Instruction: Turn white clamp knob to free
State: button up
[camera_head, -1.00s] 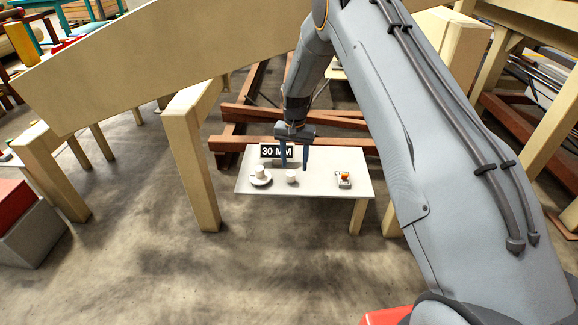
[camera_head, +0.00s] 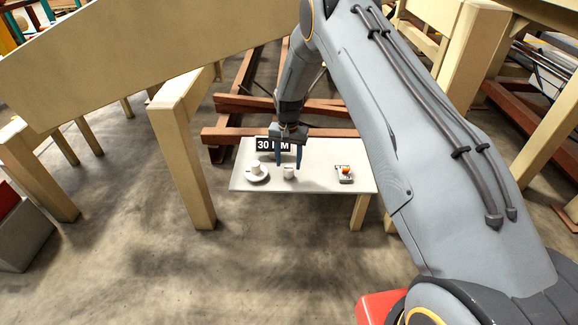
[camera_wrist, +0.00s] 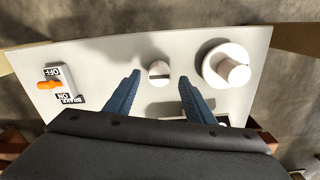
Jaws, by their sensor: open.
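A small white knob (camera_head: 289,173) with a dark line across its face stands on the pale panel table (camera_head: 320,184). In the wrist view the small white knob (camera_wrist: 158,72) shows between my two blue fingertips, with a gap on both sides. My gripper (camera_head: 288,166) is open and empty, pointing down at it; the wrist view shows the open gripper (camera_wrist: 159,78) too. A second white part, a cylinder on a round base (camera_wrist: 228,68), stands beside it. No label naming the clamp or its free position is readable.
An orange-handled brake switch (camera_wrist: 50,85) marked OFF and ON is on the same panel. A black "30 MM" sign (camera_head: 266,144) stands at the back, partly behind my gripper. Wooden beams and posts (camera_head: 185,150) surround the table.

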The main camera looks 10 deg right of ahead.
notch_tip(320, 180, down, 2)
jog(key=c, duration=1.1)
jog(key=shift+o, duration=0.2)
